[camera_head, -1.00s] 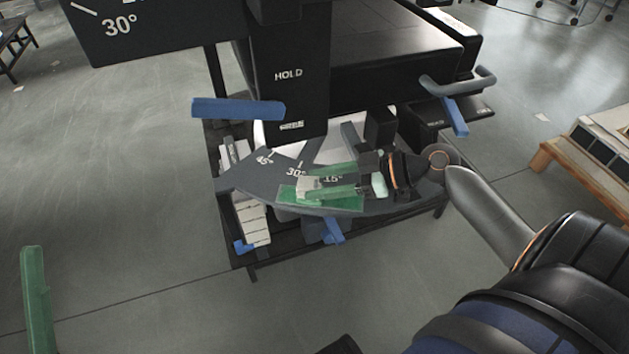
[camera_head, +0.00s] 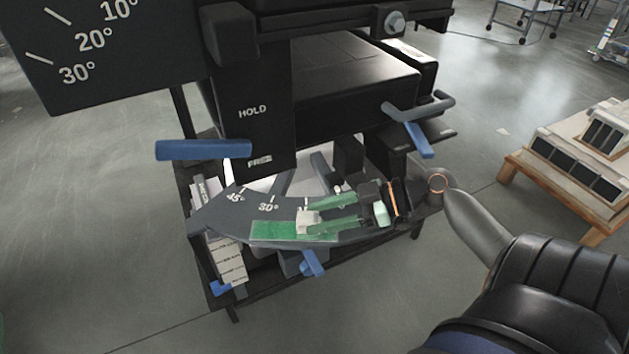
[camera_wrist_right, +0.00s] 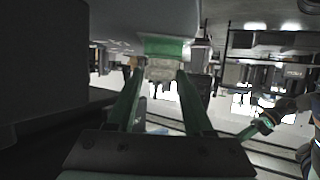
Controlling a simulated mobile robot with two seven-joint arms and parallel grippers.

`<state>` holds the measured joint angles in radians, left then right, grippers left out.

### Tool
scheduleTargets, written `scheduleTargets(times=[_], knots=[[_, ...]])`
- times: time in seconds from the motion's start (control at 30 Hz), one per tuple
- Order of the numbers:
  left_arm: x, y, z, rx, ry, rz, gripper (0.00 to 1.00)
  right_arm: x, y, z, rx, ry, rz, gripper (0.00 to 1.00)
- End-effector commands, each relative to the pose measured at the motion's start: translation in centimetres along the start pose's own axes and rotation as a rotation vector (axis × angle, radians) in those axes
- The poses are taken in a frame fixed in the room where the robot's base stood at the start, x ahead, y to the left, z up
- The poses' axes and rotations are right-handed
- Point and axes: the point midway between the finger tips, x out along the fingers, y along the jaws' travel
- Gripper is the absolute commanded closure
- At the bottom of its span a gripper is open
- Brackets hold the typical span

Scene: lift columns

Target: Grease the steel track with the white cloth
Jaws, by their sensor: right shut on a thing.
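The steel track is the curved dark grey plate (camera_head: 220,212) with degree marks, low on the black machine in the head view. A flat green patch (camera_head: 275,231) lies along its front part. My right gripper (camera_head: 312,218) reaches in from the right over the track, its green fingers shut on the small white cloth (camera_head: 307,222). The cloth is at the green patch, right of the 30° mark; exact contact is hard to tell. In the right wrist view the cloth (camera_wrist_right: 162,68) sits between the fingertips, with green (camera_wrist_right: 165,47) just beyond. My left gripper is not clearly seen.
Blue handles stick out at the left (camera_head: 203,150), at the right (camera_head: 420,140) and below the track (camera_head: 312,262). A black column marked HOLD (camera_head: 252,112) stands behind the track. A wooden pallet with boxes (camera_head: 575,150) is at the right. The floor at left is clear.

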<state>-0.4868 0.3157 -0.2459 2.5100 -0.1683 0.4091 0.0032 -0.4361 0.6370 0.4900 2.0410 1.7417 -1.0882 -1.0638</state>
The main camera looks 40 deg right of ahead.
Motion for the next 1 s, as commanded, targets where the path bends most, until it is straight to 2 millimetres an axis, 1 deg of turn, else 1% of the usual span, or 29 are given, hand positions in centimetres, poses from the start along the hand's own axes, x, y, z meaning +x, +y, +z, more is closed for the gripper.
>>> scheduleTargets(times=[0.17, 0.5, 0.77, 1.0], knots=[[0.1, 0.0, -0.1, 0.0, 0.0, -0.001, 0.5, -0.6, 0.0, 0.4, 0.002, -0.005, -0.001, 0.93], [0.3, -0.2, -0.2, -0.002, 0.001, -0.008, 0.5, -2.7, 0.0, 1.2, 0.004, -0.005, 0.0, 0.93], [0.3, -0.2, -0.3, -0.002, 0.001, -0.008, 0.5, -3.2, 0.0, 1.4, 0.002, -0.004, 0.0, 0.93], [0.5, -0.3, -0.5, -0.002, 0.001, -0.008, 0.5, -4.5, 0.0, 1.9, 0.003, -0.004, 0.001, 0.93]])
